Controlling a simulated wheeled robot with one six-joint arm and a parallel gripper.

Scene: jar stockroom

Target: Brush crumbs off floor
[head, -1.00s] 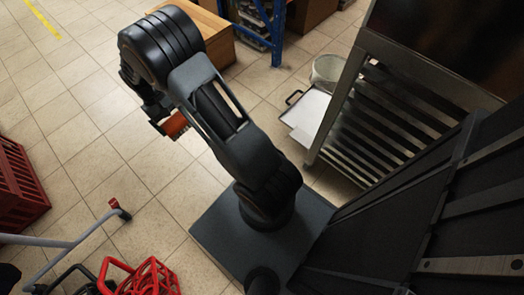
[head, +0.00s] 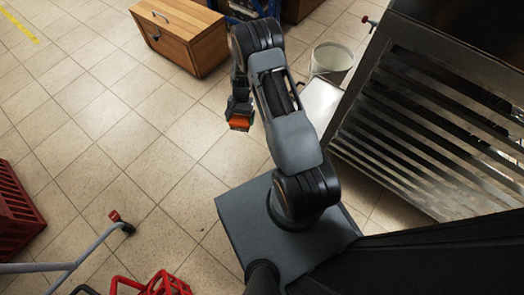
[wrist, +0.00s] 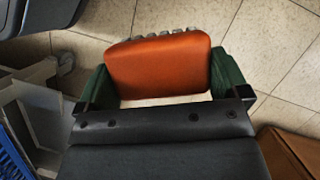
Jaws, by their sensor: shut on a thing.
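My gripper (head: 240,118) hangs above the tiled floor near the middle of the head view. It is shut on an orange brush (head: 239,125). In the wrist view the brush (wrist: 160,65) fills the gap between two green fingers, with a row of pale bristle tufts along its far edge. The brush looks clear of the floor (head: 130,180). I cannot make out any crumbs on the tiles in either view. A pale flat panel or pan (head: 320,103) lies on the floor right of my arm, partly hidden by it.
A wooden drawer chest (head: 180,35) stands at the back. A whitish bin (head: 332,62) is beside a slatted metal rack (head: 430,130) on the right. A red crate (head: 15,210) and a trolley handle (head: 75,250) are at left. Floor between is open.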

